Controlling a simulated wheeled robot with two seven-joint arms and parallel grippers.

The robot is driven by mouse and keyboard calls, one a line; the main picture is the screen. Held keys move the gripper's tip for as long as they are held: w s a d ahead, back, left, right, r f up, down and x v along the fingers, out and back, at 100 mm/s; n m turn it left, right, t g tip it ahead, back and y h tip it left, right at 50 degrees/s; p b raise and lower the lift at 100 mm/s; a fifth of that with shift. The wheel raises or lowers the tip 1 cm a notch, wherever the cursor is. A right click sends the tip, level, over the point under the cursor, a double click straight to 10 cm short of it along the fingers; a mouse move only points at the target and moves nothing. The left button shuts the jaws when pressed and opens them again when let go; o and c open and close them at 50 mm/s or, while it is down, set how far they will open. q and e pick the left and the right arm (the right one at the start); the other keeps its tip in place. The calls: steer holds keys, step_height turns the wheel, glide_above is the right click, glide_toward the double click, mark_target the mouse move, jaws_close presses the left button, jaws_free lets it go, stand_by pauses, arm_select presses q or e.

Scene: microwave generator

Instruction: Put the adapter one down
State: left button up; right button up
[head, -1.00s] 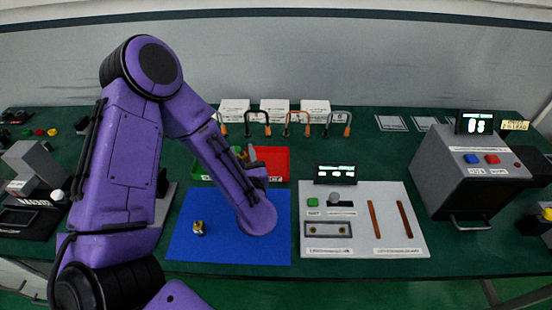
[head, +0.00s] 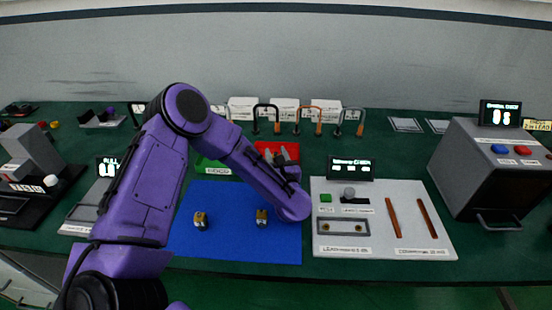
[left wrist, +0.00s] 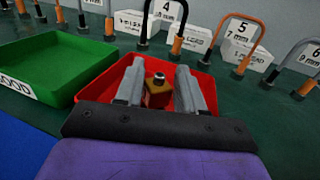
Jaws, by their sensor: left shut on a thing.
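My left gripper (head: 281,156) is over the red tray (head: 262,147) at the back of the blue mat. In the left wrist view its two grey fingers (left wrist: 160,88) are shut on a small brass-coloured adapter (left wrist: 157,96) with a dark hole in its top. The red tray (left wrist: 208,83) lies behind and below the fingers there; I cannot tell whether the adapter touches its floor. Two other small brass-and-dark adapters stand on the blue mat, a left one (head: 200,221) and a right one (head: 262,217). My right gripper is not in view.
A green tray (left wrist: 62,62) stands left of the red one. Numbered white blocks with hooped gauges (left wrist: 240,42) line the back. A white panel (head: 440,240) and a grey machine (head: 455,165) stand to the right. The blue mat (head: 235,245) has free room.

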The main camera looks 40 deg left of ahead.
arm_select(q)
steer(key=shift+s+f+b, duration=0.1)
steer(key=shift+s+b, duration=0.05)
steer(key=shift+b, duration=0.15)
steer(key=o, duration=1.1)
steer(key=shift+c, duration=0.2)
steer(key=shift+o, duration=0.3)
steer(key=shift+r+p, duration=0.2)
steer(key=shift+p, duration=0.1)
steer(key=b+v, duration=0.3)
steer(key=v, duration=0.8)
steer(key=shift+s+d+f+b, duration=0.1)
steer(key=shift+s+d+b, duration=0.1)
steer(key=shift+b, duration=0.2)
steer(key=shift+s+d, duration=0.15)
steer(key=shift+s, duration=0.05)
